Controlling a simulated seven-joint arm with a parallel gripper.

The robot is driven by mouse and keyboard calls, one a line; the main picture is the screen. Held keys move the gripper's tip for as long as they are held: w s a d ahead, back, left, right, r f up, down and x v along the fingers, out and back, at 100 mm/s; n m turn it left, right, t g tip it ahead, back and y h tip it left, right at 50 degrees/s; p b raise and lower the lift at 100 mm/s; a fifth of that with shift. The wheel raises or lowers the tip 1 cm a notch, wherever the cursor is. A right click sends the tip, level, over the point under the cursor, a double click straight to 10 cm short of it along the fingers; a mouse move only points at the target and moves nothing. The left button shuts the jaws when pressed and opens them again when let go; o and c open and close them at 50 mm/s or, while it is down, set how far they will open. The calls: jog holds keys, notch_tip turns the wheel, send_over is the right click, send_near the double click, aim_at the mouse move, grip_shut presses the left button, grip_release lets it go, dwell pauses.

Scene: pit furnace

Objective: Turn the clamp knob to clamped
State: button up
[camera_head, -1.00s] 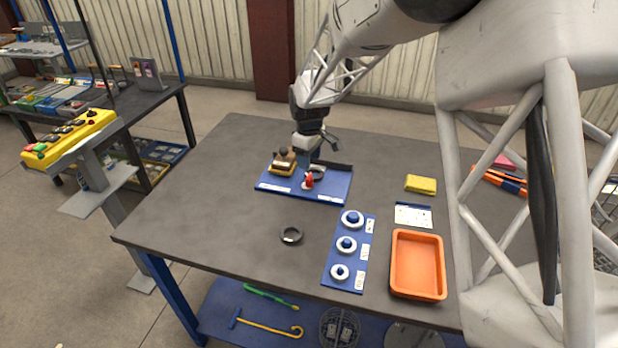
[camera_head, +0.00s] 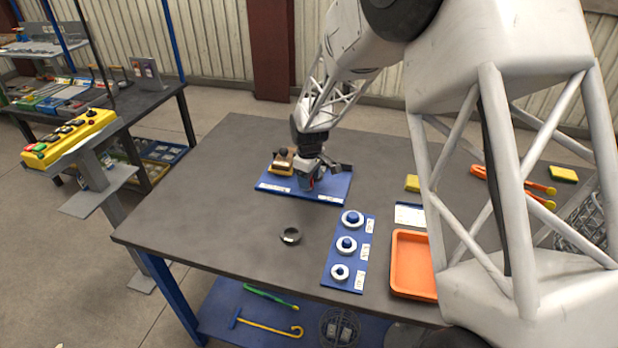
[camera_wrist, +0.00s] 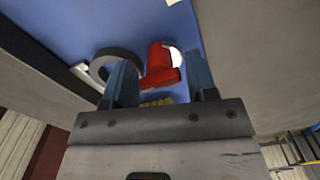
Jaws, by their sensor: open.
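The red clamp knob (camera_wrist: 160,66) shows in the wrist view, between the two blue-grey fingers of my gripper (camera_wrist: 161,78). The fingers are apart, one on each side of the knob. I cannot tell whether either finger touches it. The knob stands on the blue base plate (camera_head: 334,197), near a white round part. In the head view my gripper (camera_head: 308,184) is over the plate and hides most of the knob. A dark ring (camera_wrist: 101,66) lies on the plate, left of the knob in the wrist view.
A tan block with a dark knob (camera_head: 282,162) stands on the plate's left side. The table's left side (camera_head: 200,200) is clear.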

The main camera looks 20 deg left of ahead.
jog(key=c, duration=0.6)
jog(key=shift+c, duration=0.2)
jog(key=shift+m, duration=0.4)
jog(key=m, duration=1)
jog(key=shift+m, duration=0.3)
jog(key=m, duration=1.2)
jog(key=shift+d, duration=0.1)
jog(key=shift+m, duration=0.4)
